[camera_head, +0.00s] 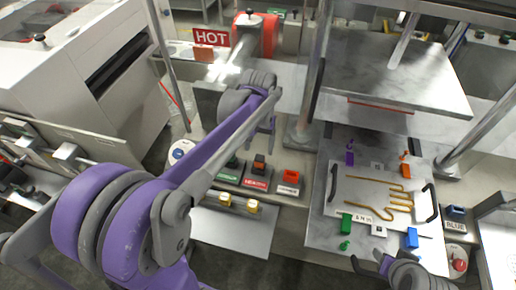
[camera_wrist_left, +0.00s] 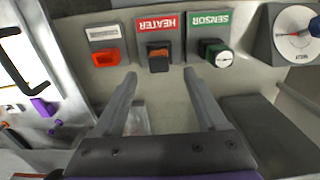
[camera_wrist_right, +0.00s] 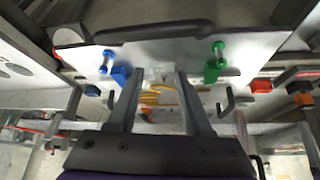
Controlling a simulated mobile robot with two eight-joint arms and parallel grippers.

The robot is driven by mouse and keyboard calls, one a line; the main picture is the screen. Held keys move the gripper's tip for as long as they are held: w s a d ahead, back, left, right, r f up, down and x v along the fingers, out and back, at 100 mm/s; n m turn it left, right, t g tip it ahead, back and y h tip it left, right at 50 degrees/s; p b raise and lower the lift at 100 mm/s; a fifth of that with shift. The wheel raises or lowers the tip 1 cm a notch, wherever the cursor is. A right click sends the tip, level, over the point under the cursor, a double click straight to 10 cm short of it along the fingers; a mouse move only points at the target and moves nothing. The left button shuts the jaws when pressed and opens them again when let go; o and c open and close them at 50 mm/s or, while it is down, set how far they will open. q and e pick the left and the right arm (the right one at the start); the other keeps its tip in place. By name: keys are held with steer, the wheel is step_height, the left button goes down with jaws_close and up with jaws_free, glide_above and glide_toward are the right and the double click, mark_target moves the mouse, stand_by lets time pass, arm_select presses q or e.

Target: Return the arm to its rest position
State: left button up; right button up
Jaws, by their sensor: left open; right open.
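My left arm (camera_head: 220,140) reaches from the lower left to the top centre of the head view, over the control switches. In the left wrist view my left gripper (camera_wrist_left: 162,88) is open and empty, its fingers pointing toward the heater switch (camera_wrist_left: 158,58) and the sensor switch (camera_wrist_left: 215,54). My right gripper (camera_head: 370,263) shows at the bottom right of the head view, near the front edge of the plate with the glove outline (camera_head: 385,192). In the right wrist view my right gripper (camera_wrist_right: 157,75) is open, with nothing between its fingers.
A press with a raised metal slab (camera_head: 400,75) and posts stands above the plate. Green clamps (camera_head: 347,222) and blue clamps (camera_head: 411,238) sit at the plate's front. A HOT sign (camera_head: 211,37) is behind my left arm. A white machine (camera_head: 85,75) stands at the left.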

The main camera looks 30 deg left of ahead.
arm_select(q)
steer(key=shift+s, duration=0.15)
steer(key=s+d+f+m+t, duration=0.1)
steer(key=s+d+t, duration=0.2)
steer(key=s, duration=0.4)
steer(key=s+d+f+m+t, duration=0.1)
steer(key=s+d+t, duration=0.2)
steer(key=s, duration=0.4)
steer(key=shift+s+d+m, duration=0.15)
steer(key=shift+d+m, duration=0.15)
steer(key=shift+d, duration=0.05)
steer(key=shift+c, duration=0.2)
